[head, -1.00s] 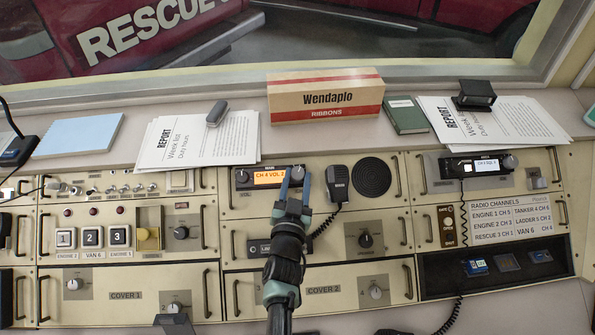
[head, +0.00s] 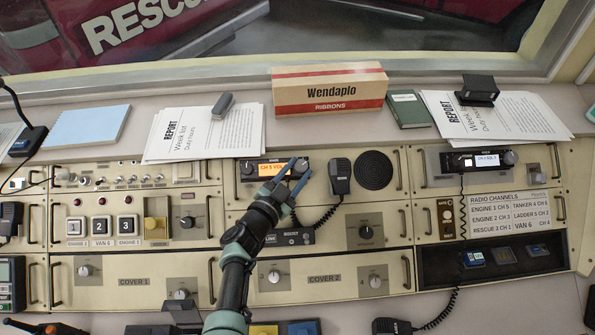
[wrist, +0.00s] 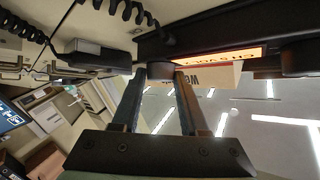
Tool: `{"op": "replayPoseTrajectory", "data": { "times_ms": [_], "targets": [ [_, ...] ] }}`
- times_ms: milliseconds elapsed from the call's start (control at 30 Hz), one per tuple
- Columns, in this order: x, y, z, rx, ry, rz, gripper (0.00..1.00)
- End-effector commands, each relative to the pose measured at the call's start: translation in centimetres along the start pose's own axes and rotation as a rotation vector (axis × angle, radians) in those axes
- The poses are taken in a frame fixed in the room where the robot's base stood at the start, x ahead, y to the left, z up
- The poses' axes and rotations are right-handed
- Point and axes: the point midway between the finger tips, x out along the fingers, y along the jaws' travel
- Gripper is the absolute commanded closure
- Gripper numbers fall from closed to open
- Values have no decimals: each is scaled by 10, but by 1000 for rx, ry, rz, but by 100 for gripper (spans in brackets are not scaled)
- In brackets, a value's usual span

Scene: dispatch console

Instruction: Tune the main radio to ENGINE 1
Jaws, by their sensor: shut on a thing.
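The main radio (head: 248,178) sits at the top middle of the console. Its orange display (head: 272,169) reads CH 5; the volume digit is partly hidden by my gripper. My gripper (head: 293,172) is shut on the radio's right-hand knob (head: 303,165). In the wrist view the two fingers reach up to the dark round knob (wrist: 160,70), beside the orange display (wrist: 222,56). The RADIO CHANNELS card (head: 508,212) at the right lists ENGINE 1, seemingly as CH 5; its print is small.
A hand microphone (head: 340,176) with a coiled cord hangs just right of the knob, next to a round speaker (head: 374,170). A second radio (head: 478,161) is at the right. A Wendaplo box (head: 330,90) stands on the ledge behind.

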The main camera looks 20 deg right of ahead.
Motion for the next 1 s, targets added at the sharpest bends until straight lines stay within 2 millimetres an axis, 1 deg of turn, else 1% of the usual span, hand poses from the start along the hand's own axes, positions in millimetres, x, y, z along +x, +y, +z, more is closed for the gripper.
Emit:
{"op": "replayPoseTrajectory", "data": {
  "times_ms": [433,467,600,633,867,1000],
  "targets": [
    [0,-1,0,6,-1,7,100],
    [0,-1,0,6,-1,6,53],
    [0,0,0,5,0,7,28],
    [0,0,0,5,0,7,26],
    [0,0,0,5,1,7,26],
    [-5,-1,-1,4,0,5,26]
  ]
}}
